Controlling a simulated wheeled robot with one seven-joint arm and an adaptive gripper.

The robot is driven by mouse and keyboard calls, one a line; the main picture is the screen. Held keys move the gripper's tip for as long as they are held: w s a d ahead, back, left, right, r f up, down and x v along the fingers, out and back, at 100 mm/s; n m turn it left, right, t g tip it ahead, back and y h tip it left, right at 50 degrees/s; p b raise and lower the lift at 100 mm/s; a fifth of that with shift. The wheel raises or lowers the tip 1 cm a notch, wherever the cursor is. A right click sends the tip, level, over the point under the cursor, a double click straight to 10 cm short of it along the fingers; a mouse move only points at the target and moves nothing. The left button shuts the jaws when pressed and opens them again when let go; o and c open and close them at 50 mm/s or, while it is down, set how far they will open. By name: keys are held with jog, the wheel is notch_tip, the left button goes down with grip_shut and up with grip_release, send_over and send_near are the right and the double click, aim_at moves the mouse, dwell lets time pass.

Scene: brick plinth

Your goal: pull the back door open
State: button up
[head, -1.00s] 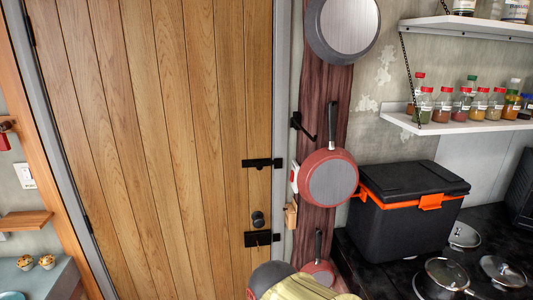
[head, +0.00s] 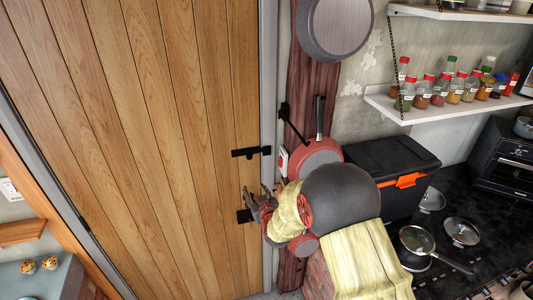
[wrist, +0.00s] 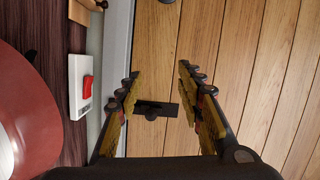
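The back door (head: 150,130) is a tall door of light wooden planks, shut in its frame, filling the left half of the head view; it also fills the right of the wrist view (wrist: 225,70). A black latch bar (head: 251,152) crosses its right edge. A lower black plate (head: 244,216) is partly hidden by my gripper, and the round knob is hidden there. My gripper (head: 262,203) is in front of the door's right edge at knob height. In the wrist view its fingers (wrist: 158,85) are spread and empty, with a dark fitting (wrist: 155,109) showing between them; contact cannot be told.
Pans (head: 338,25) hang on the dark wooden post right of the door, one red pan (head: 315,158) close beside my arm. A red switch (wrist: 87,87) is on the wall. A black cooler (head: 390,160) and pots stand on the counter at right.

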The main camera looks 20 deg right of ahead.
aim_at(250, 158)
notch_tip(250, 158, up, 8)
jog(key=w+t, duration=0.2)
jog(key=t, duration=0.1)
jog(key=shift+w+d+r+p, duration=0.15)
jog(key=shift+w+p, duration=0.2)
jog(key=shift+w, duration=1.55)
jog(key=shift+w+d+p, duration=0.15)
jog(key=shift+w+p, duration=0.2)
jog(key=shift+w, duration=1.5)
jog(key=shift+c, duration=0.9)
jog(key=c, duration=0.7)
grip_shut()
